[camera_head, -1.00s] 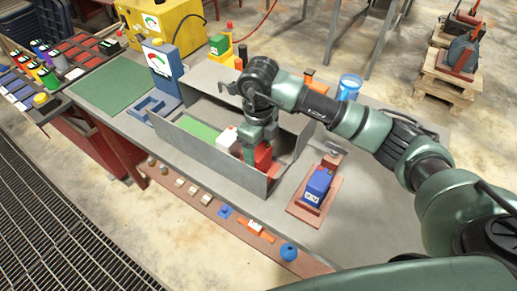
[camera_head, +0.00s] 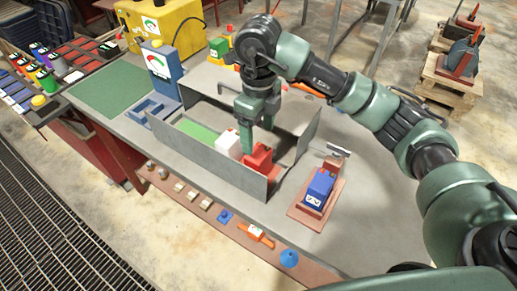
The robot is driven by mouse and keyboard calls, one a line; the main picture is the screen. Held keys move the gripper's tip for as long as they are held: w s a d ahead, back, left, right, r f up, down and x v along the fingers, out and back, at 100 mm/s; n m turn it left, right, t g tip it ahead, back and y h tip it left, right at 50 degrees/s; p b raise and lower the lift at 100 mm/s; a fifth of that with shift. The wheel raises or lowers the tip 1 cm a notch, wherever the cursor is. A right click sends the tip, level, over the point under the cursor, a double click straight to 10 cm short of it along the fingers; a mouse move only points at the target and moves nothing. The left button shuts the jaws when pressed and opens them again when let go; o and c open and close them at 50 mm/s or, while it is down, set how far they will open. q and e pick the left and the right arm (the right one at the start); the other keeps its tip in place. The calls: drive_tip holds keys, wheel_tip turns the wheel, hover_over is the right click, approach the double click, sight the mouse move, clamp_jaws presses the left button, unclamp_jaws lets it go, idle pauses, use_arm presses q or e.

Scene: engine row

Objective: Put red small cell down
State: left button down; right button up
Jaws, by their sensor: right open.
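The red small cell (camera_head: 260,160) stands in the grey metal bin on the table, at the bin's right part. A white cell (camera_head: 229,144) stands beside it on the left. My right gripper (camera_head: 259,145) is open, and its fingers point down just above and behind the red cell. I cannot tell whether a finger still touches the cell. The grey bin (camera_head: 205,164) has a low front wall that hides the lower part of both cells. My left gripper is not in view.
A blue cell (camera_head: 319,187) sits on a reddish-brown stand (camera_head: 304,213) right of the bin. A blue tester with a dial (camera_head: 161,68) stands behind left. A green mat (camera_head: 113,84) lies left. Small parts line a front ledge (camera_head: 215,215). A green strip (camera_head: 197,129) lies inside the bin.

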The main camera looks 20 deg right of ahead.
drive_tip(key=shift+r, duration=2.2)
